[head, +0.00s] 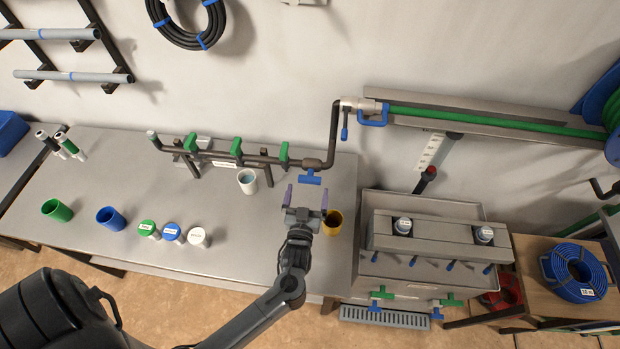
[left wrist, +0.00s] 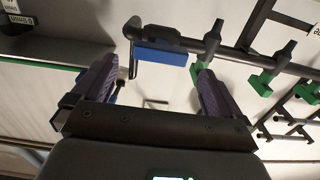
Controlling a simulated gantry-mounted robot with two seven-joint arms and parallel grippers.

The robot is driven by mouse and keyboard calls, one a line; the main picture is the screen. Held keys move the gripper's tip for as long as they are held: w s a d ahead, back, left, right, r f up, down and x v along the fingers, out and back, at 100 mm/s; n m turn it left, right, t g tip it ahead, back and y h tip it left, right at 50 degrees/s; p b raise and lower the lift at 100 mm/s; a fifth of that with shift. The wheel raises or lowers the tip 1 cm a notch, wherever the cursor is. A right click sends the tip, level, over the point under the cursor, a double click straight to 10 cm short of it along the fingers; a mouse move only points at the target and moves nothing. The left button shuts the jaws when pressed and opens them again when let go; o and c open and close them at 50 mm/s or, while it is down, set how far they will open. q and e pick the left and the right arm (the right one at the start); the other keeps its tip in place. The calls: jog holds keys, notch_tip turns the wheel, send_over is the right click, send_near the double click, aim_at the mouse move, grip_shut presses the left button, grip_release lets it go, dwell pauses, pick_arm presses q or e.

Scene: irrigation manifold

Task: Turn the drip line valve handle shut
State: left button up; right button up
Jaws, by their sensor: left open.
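A dark pipe manifold (head: 215,158) stands above the back of the bench, with several green valve handles (head: 236,146) along it. A blue valve handle (head: 310,177) sits at its right end, roughly along the pipe; I cannot read a label naming the drip line valve. My left gripper (head: 306,196) is open and empty, just in front of the blue handle, its fingers pointing toward it. In the left wrist view the blue handle (left wrist: 166,52) shows beyond and between the spread fingertips, apart from both. The green handles (left wrist: 206,72) lie to its right there. My right gripper is not seen.
A yellow cup (head: 333,222) stands right of my left gripper, and a white cup (head: 247,181) to its left. Green (head: 57,210) and blue (head: 110,218) cups and several capped jars stand farther left. A grey trough unit (head: 425,238) is at the right.

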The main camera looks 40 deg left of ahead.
aim_at(309, 181)
pick_arm(q)
jog(key=shift+x, duration=2.95)
jog(key=shift+c, duration=0.2)
jog(key=c, duration=0.9)
